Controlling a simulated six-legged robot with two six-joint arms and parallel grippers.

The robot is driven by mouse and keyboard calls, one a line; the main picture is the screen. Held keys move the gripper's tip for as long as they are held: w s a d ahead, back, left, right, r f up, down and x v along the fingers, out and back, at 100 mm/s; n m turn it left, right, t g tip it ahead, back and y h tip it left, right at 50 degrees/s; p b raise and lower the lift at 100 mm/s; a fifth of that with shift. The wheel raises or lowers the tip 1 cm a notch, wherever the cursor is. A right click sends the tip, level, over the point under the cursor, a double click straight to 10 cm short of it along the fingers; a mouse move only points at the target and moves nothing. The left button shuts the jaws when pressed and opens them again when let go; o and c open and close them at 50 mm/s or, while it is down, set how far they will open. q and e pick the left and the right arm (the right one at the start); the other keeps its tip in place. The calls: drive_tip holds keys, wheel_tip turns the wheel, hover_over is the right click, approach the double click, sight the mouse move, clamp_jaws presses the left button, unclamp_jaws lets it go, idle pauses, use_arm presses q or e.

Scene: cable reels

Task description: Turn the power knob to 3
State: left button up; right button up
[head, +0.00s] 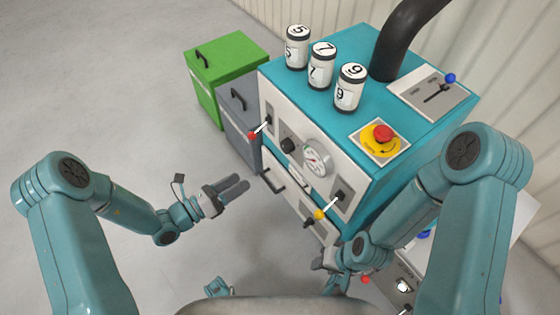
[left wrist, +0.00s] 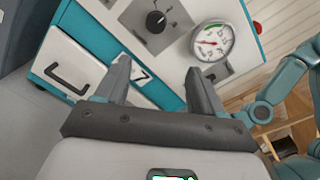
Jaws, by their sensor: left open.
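The black knob (head: 288,146) sits on the white front panel of the teal machine, between a red-tipped lever and a round gauge (head: 316,157). In the left wrist view the knob (left wrist: 156,21) is at the top, with a dial scale around it; I cannot read its setting. My left gripper (head: 240,184) is open and empty, in front of the machine and apart from the knob. Its fingers (left wrist: 158,68) point toward the panel, below the knob in the wrist view. My right gripper (head: 328,262) is low by the machine's near corner, partly hidden; its jaws are unclear.
Levers with red (head: 252,135) and yellow (head: 319,214) tips stick out of the panel. A drawer handle (head: 273,182) is below. Numbered cans (head: 321,66) and a red emergency button (head: 382,134) are on top. Green (head: 228,62) and grey (head: 238,115) cabinets stand behind. The floor at left is clear.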

sight(283, 149)
use_arm(q)
drive_tip(key=shift+t, duration=0.3)
drive_tip(key=b+x, duration=0.1)
drive_tip(key=x, duration=0.4)
drive_tip(key=b+x, duration=0.1)
drive_tip(key=x, duration=0.4)
drive_tip(key=b+x, duration=0.2)
drive_tip(key=x, duration=0.3)
drive_tip(key=shift+w+a+f, duration=0.25)
drive_tip(key=shift+w+a, duration=0.05)
drive_tip(key=shift+w+d+r, duration=0.1)
drive_tip(key=shift+w+d, duration=0.4)
drive_tip(key=c, duration=1.1)
